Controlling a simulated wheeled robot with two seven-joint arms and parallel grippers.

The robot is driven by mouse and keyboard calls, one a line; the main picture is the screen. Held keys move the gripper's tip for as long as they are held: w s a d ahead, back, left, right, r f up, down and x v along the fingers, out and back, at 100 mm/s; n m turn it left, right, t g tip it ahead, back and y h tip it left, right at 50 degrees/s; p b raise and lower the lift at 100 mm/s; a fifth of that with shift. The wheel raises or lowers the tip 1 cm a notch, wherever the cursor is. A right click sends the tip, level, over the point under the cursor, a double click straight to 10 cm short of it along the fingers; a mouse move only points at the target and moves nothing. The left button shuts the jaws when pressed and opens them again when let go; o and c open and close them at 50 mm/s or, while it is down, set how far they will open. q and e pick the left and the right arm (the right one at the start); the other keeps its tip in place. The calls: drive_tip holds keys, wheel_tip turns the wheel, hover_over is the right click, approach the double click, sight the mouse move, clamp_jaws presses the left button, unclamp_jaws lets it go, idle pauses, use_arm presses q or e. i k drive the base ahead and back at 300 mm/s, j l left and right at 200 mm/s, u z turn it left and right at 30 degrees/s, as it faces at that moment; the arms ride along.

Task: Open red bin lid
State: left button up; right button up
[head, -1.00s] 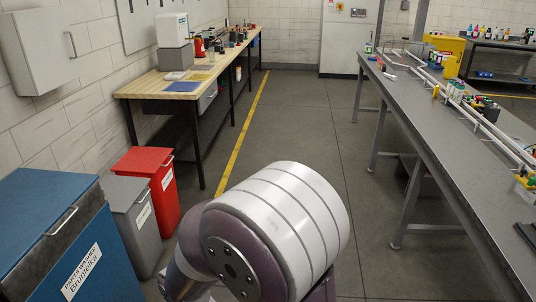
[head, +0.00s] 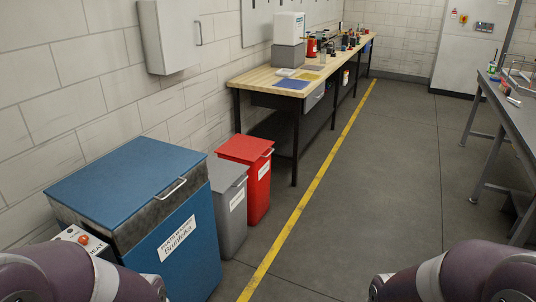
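The red bin (head: 257,192) stands against the left wall, past a grey bin and a blue bin. Its red lid (head: 245,148) is shut, with a small metal handle (head: 268,153) at its right front edge. A white label is on its front. Only links of my two arms show, at the bottom left and bottom right corners of the head view. Neither gripper is in view.
The grey bin (head: 231,223) and the blue bin (head: 174,243) stand nearer than the red one. A wooden workbench (head: 268,78) lies beyond. The floor (head: 345,190) right of the yellow line is clear. A grey table (head: 520,120) stands at right.

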sight(250, 149)
drive_tip(key=i+z, duration=0.45)
drive_tip(key=i, duration=0.65)
drive_tip(key=i+u, duration=0.1)
drive_tip(key=i, duration=0.5)
drive_tip(key=i+l, duration=0.15)
drive_tip(key=i, duration=0.5)
drive_tip(key=i+u, duration=0.1)
drive_tip(key=i, duration=0.5)
drive_tip(key=i+l, duration=0.2)
drive_tip(key=i, duration=0.45)
drive_tip(key=i+l+u, duration=0.1)
drive_tip(key=i, duration=0.5)
